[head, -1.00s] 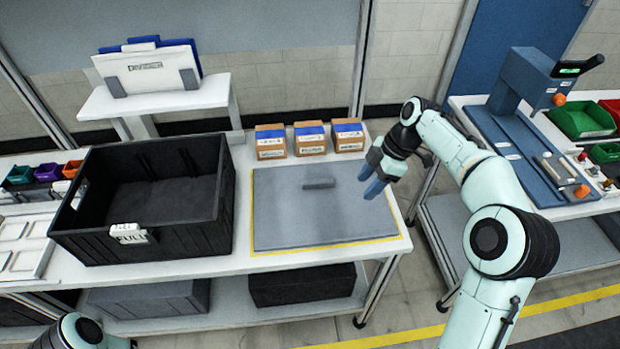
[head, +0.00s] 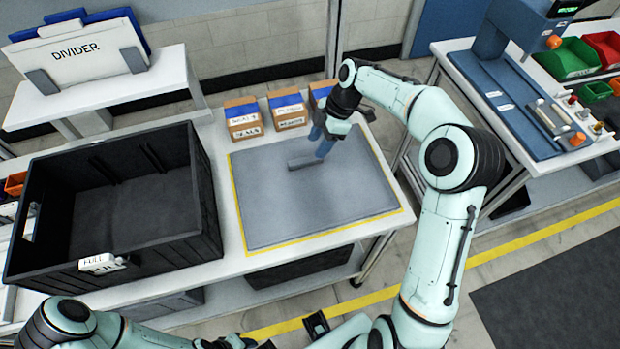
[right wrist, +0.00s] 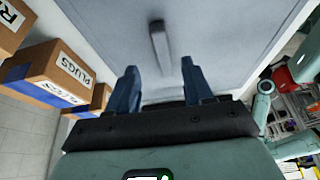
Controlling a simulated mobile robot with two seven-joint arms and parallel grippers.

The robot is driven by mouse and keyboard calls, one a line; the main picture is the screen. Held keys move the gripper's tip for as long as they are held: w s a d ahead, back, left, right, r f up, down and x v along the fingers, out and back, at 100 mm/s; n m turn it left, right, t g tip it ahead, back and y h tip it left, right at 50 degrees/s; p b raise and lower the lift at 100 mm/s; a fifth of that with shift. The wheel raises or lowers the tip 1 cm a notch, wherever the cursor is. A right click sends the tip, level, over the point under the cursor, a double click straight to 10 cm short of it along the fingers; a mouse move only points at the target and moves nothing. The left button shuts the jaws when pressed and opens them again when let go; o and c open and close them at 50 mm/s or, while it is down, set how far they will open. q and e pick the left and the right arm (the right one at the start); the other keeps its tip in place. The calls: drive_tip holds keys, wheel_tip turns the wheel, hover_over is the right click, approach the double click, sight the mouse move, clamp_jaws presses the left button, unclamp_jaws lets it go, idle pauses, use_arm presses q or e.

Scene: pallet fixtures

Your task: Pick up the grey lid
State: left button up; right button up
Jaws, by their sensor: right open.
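The grey lid (head: 345,200) lies flat on the table inside a yellow outline, with a raised bar handle (head: 303,163) near its middle. It also fills the upper part of the right wrist view (right wrist: 215,20), where the handle (right wrist: 160,45) stands ahead of the fingers. My right gripper (head: 322,150) is over the lid's back part, close to the handle. In the right wrist view my right gripper (right wrist: 161,80) is open, its blue fingers apart with nothing between them.
A large black crate (head: 205,195) stands left of the lid. Several small boxes (head: 243,122) line the table behind the lid; they also show at the left of the right wrist view (right wrist: 50,75). A divider stand (head: 150,80) is at the back left. Another workbench (head: 575,150) is at the right.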

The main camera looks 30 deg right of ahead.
sight(309, 159)
drive_tip(key=shift+a+x, duration=0.15)
drive_tip(key=shift+x, duration=1.25)
drive_tip(key=shift+a+x, duration=0.1)
drive_tip(key=shift+x, duration=1.3)
drive_tip(key=shift+s+r, duration=0.15)
drive_tip(key=shift+r, duration=0.05)
clamp_jaws()
